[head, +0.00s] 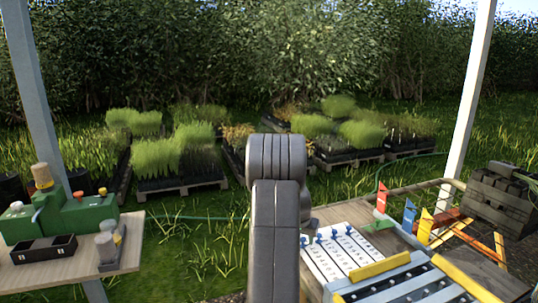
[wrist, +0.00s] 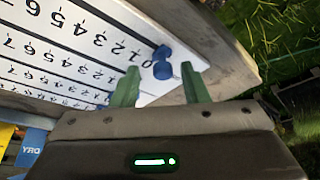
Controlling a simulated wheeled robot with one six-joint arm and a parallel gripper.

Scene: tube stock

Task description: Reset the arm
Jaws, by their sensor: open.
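My gripper (wrist: 159,77) shows in the wrist view with its two green fingers apart, and nothing is held between them. Beyond the fingertips is a white numbered board (wrist: 75,45) with a blue knob (wrist: 162,62) near its corner. The knob appears between the fingers in the picture; I cannot tell how far it is from them. In the head view my dark grey arm stands in the middle, and it hides my gripper. The white board (head: 343,250) is right of my arm there, with small blue knobs along its far edge.
A wooden bench (head: 140,235) at the left holds green equipment (head: 70,215) and a dark box (head: 43,249). Red, blue and yellow markers (head: 410,215) stand at the right, near a crate (head: 495,200). Plant trays on pallets (head: 180,188) lie on the grass behind.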

